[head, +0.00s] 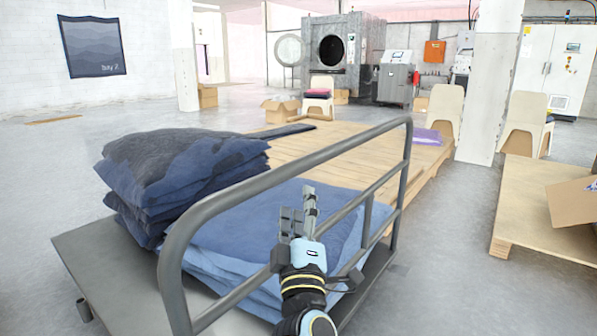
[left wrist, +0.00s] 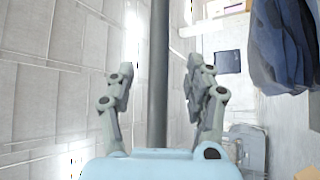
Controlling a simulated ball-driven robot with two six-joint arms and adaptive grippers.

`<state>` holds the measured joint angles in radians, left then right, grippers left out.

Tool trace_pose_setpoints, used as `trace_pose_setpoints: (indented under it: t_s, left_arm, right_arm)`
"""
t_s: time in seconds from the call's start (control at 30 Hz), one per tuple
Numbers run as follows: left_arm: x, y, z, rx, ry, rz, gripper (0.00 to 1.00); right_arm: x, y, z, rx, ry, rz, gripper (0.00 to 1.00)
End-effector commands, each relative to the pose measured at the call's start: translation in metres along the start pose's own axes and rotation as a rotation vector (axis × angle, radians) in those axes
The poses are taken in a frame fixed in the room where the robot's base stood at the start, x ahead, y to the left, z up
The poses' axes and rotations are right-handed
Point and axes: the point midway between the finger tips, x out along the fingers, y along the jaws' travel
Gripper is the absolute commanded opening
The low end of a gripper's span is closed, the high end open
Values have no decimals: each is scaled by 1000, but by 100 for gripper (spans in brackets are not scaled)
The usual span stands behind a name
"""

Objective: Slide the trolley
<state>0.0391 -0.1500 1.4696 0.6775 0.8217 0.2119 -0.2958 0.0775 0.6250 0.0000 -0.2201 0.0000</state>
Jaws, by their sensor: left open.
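A grey trolley with a tubular handle frame (head: 300,160) and a flat dark deck (head: 108,270) stands in front of me. It carries a pile of dark blue folded cloth (head: 185,170) and a lighter blue pile (head: 245,235). My left gripper (head: 299,207) is at the handle frame, below the top bar, its fingers pointing up and apart. In the left wrist view a grey bar of the trolley (left wrist: 158,35) runs between the open fingers (left wrist: 158,85); I cannot tell whether they touch it. My right gripper is out of view.
A low wooden platform (head: 290,155) lies just behind the trolley. Another wooden platform (head: 545,205) with a cardboard box (head: 575,203) stands at right. A white pillar (head: 488,85) and chairs (head: 444,112) stand beyond. Open grey floor (head: 40,185) lies at left.

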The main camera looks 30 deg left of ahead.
Motion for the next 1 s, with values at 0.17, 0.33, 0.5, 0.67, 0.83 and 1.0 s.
trace_pose_setpoints:
  t_s: [0.17,0.33,0.5,0.67,0.83,1.0]
  left_arm:
    - [27,3,-3,-6,11,6,53]
    - [62,3,-2,-5,9,5,53]
    - [90,2,-2,-3,7,4,53]
    - [103,2,-2,-3,6,2,53]
    - [106,2,-2,-3,6,2,53]
    - [106,2,-2,-3,6,2,49]
  right_arm:
    - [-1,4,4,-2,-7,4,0]
    - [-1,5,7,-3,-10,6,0]
    - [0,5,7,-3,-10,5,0]
    - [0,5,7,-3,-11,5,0]
    - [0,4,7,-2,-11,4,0]
    - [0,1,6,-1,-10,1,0]
